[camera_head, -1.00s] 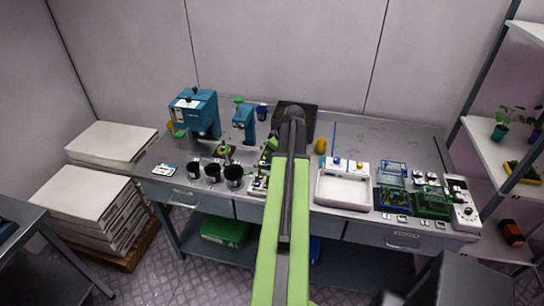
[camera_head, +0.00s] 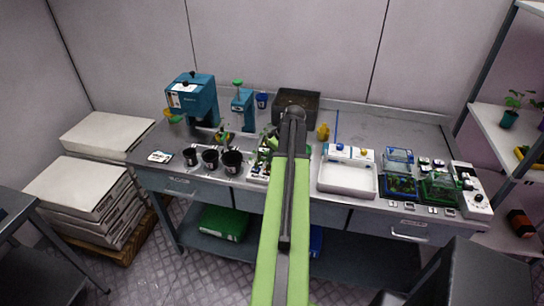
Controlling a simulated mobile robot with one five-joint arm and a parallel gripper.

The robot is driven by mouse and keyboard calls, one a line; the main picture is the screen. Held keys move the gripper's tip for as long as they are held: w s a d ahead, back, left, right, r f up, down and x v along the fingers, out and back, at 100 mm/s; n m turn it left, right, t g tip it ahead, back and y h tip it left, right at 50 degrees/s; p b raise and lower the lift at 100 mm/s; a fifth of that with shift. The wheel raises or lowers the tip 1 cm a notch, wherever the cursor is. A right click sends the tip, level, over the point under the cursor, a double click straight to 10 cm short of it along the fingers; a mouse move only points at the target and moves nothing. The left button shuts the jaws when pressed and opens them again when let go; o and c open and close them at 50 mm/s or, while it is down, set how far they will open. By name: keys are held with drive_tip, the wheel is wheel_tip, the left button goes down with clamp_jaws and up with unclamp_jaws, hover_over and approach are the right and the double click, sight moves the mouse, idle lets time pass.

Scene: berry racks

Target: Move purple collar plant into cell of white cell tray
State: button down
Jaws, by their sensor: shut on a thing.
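My arm reaches from the bottom middle of the picture over the bench, and its dark far end is at the back of the bench. The jaws of my gripper are hidden behind or below the arm, so I cannot see what they hold. Green leaves (camera_head: 269,136) show just left of the arm's far end; I cannot tell whether they stand on the bench or are held, and no purple collar is distinguishable. A small pale tray with several cells (camera_head: 259,174), possibly the white cell tray, lies left of the arm near the front edge, partly covered by the arm.
Black pots (camera_head: 210,160) stand left of the pale tray. Blue machines (camera_head: 192,98) and a dark planter box (camera_head: 311,100) are at the back. The back right of the bench (camera_head: 400,130) is clear.

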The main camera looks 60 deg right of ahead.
drive_tip(key=c, duration=1.4)
unclamp_jaws()
drive_tip(key=shift+r, duration=0.1)
wheel_tip(320, 180, up, 9)
drive_tip(key=p, duration=0.9)
